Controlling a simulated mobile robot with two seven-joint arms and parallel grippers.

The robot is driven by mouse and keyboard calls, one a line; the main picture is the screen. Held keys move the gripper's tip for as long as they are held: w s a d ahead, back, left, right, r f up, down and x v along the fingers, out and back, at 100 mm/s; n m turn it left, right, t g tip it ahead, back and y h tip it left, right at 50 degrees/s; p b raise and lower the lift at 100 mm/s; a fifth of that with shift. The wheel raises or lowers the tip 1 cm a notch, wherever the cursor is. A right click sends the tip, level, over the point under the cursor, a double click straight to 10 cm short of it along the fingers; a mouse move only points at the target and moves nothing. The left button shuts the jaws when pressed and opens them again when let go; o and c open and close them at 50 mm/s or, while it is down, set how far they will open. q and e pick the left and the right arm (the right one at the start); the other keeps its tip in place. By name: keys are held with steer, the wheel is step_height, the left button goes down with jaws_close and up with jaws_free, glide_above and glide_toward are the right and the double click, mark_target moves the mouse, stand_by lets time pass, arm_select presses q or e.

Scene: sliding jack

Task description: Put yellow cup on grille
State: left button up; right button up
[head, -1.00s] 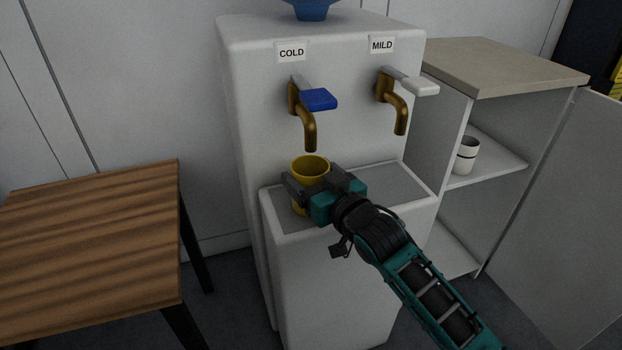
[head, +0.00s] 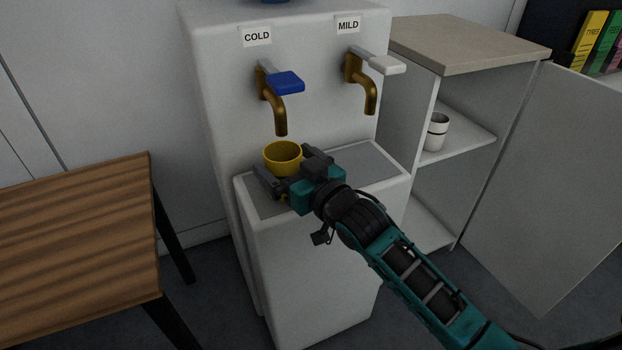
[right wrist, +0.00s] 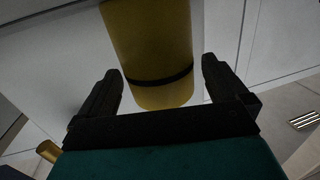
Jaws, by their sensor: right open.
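The yellow cup (head: 283,158) stands upright on the grey grille (head: 362,165) of the white dispenser, below the cold tap (head: 276,112). Its lower part is hidden behind my right gripper in the head view. My right gripper (head: 291,170) is open at the near side of the cup. In the right wrist view the yellow cup (right wrist: 150,50), with a dark band, shows between and beyond the two open fingers (right wrist: 162,75), with gaps on both sides. My left gripper is not in view.
The mild tap (head: 368,85) is to the right of the cold one. A wooden table (head: 75,235) stands at the left. An open cabinet (head: 470,45) at the right holds a white cup (head: 436,132). The right part of the grille is bare.

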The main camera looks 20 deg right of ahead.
steer(key=f+p+v, duration=0.1)
steer(key=p+v, duration=0.1)
steer(key=v, duration=0.7)
steer(key=s+a+f+g+h, duration=0.1)
steer(key=s+a+f+g, duration=0.15)
steer(key=s+f, duration=0.45)
steer(key=s+a+f+g, duration=0.1)
steer(key=s+f+g, duration=0.35)
steer(key=f, duration=0.45)
arm_select(q)
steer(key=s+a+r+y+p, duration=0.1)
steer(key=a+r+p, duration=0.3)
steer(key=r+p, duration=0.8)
steer(key=p, duration=0.4)
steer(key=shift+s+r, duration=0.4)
arm_select(e)
step_height(320, 180, up, 12)
steer(key=s+d+t+h, duration=0.1)
steer(key=s+d, duration=0.1)
steer(key=d, duration=0.1)
